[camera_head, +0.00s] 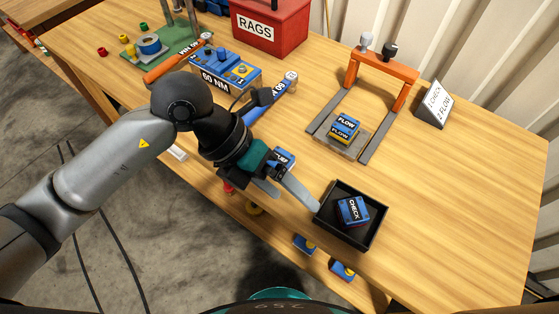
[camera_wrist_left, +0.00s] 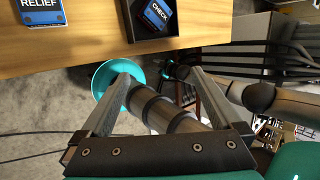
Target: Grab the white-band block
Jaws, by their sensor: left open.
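My left gripper (camera_head: 297,203) is open and empty at the front edge of the table, pointing right; its two fingers also show apart in the left wrist view (camera_wrist_left: 160,74). A blue RELIEF block (camera_head: 284,158) lies on the table just behind the gripper, partly hidden by it; it also shows in the left wrist view (camera_wrist_left: 40,13). A blue CHECK block (camera_head: 353,210) sits in the black tray (camera_head: 380,229), right of the fingertips. Two FLOW blocks (camera_head: 345,128) are stacked under the orange frame. I cannot make out a white band on any block for certain. My right gripper is not seen.
The orange frame (camera_head: 382,69) stands on grey rails behind the tray. Further blue blocks (camera_head: 342,270) lie below the table edge. A 60 NM blue box (camera_head: 225,70), a blue-handled tool (camera_head: 270,100) and a red RAGS bin (camera_head: 270,25) stand behind.

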